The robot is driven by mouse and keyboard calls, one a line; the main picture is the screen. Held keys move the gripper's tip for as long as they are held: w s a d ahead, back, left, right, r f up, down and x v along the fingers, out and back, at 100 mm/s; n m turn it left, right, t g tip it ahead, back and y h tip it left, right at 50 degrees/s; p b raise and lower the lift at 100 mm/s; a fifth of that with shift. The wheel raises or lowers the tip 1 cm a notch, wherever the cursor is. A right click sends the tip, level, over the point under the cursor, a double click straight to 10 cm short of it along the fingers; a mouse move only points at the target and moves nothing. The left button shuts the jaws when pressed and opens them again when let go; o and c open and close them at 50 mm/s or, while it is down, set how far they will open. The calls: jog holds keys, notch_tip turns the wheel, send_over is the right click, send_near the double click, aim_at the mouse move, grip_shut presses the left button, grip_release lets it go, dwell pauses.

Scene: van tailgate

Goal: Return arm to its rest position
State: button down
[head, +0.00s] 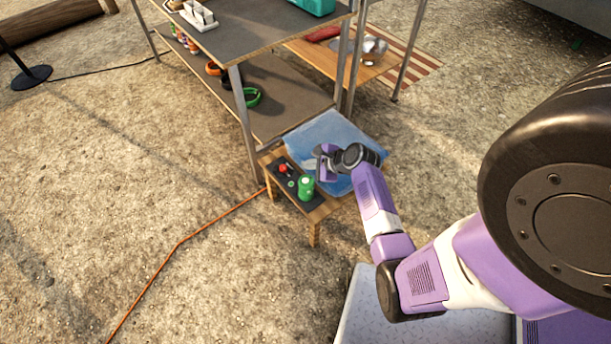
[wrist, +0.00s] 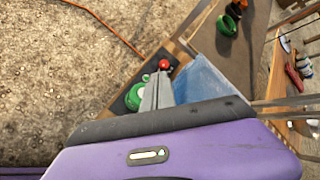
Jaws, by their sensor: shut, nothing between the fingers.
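My arm reaches out from the lower right in the head view, purple and white, over a low wooden table. My gripper (head: 321,167) hangs just above the table, beside a green cylinder-like item (head: 306,186). In the wrist view my gripper (wrist: 158,92) shows its grey fingers shut together with nothing between them. The green item (wrist: 135,97) is next to the fingers there, partly hidden by them. A small red item (head: 283,168) stands on a dark mat (head: 306,205); it also shows in the wrist view (wrist: 164,65).
The low wooden table (head: 314,228) holds a blue cloth-like thing (head: 320,130) on its far side. A metal-legged shelf unit (head: 290,95) stands close behind it, with a green ring-shaped item (head: 252,97) on its lower shelf. An orange cord (head: 180,243) crosses the open gravel at left.

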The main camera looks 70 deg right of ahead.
jog(key=shift+r, duration=0.1)
dwell(0.6)
jog(key=d+r+n+h, duration=0.3)
jog(key=d+r+n, duration=0.1)
jog(key=d+r, duration=0.1)
jog(key=s+a+r+n+t+h+p, duration=0.1)
jog(key=s+a+r+n+h+p, duration=0.15)
jog(key=a+r+n, duration=0.45)
jog(key=s+a+r+n+t+y+p, duration=0.1)
jog(key=s+a+r+n+t+p, duration=0.15)
jog(key=a+r+n, duration=0.6)
jog(key=s+a+r+n+t+y+p, duration=0.1)
jog(key=a+r+n+t+y, duration=0.15)
jog(key=a+r+n, duration=0.65)
jog(key=s+a+r+n+y+p, duration=0.1)
jog(key=s+a+r, duration=0.3)
jog(key=a, duration=0.5)
jog(key=s+a+r+n+y+p, duration=0.1)
jog(key=s+a+r+y+p, duration=0.2)
jog(key=a, duration=0.7)
jog(key=shift+s+r+y+p, duration=0.3)
jog(key=shift+s+r+y, duration=0.3)
jog(key=shift+s+r, duration=0.75)
